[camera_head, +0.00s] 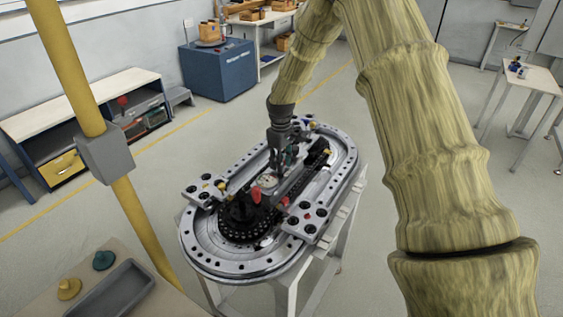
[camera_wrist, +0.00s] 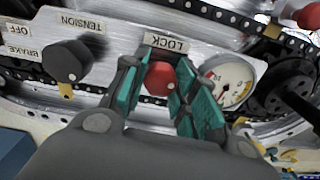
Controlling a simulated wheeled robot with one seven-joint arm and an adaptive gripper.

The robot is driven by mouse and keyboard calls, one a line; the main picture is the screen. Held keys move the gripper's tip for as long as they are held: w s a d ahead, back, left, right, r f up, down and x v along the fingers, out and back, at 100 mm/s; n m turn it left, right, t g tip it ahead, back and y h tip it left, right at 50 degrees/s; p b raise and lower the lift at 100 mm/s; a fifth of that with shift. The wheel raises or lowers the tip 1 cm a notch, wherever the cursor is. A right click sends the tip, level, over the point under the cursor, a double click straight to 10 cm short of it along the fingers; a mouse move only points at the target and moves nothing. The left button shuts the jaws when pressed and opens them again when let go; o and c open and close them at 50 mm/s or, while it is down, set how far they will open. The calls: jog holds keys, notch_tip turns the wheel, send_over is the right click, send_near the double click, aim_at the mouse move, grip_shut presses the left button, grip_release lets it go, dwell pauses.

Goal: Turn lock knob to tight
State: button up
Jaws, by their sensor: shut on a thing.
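The lock knob (camera_wrist: 159,79) is red and round, below a "LOCK" label (camera_wrist: 166,42) on a pale metal plate in the wrist view. My gripper (camera_wrist: 158,88) has teal finger pads on both sides of the knob and is shut on it. In the head view my gripper (camera_head: 278,158) reaches down over the middle of the oval ring track (camera_head: 205,262). The knob's own pointer or marks are hidden by the fingers, so its setting cannot be read.
A black tension knob (camera_wrist: 68,61) with a yellow pointer sits left of the lock knob. A round dial gauge (camera_wrist: 232,82) is close on the right. Black chain runs above the plate. A red knob (camera_wrist: 309,15) is at the upper right.

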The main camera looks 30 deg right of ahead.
jog(key=shift+w+r, duration=0.2)
jog(key=shift+w, duration=0.05)
jog(key=o, duration=1.1)
jog(key=shift+c, duration=0.2)
jog(key=shift+f, duration=0.15)
jog(key=shift+s, duration=0.1)
notch_tip(320, 180, up, 12)
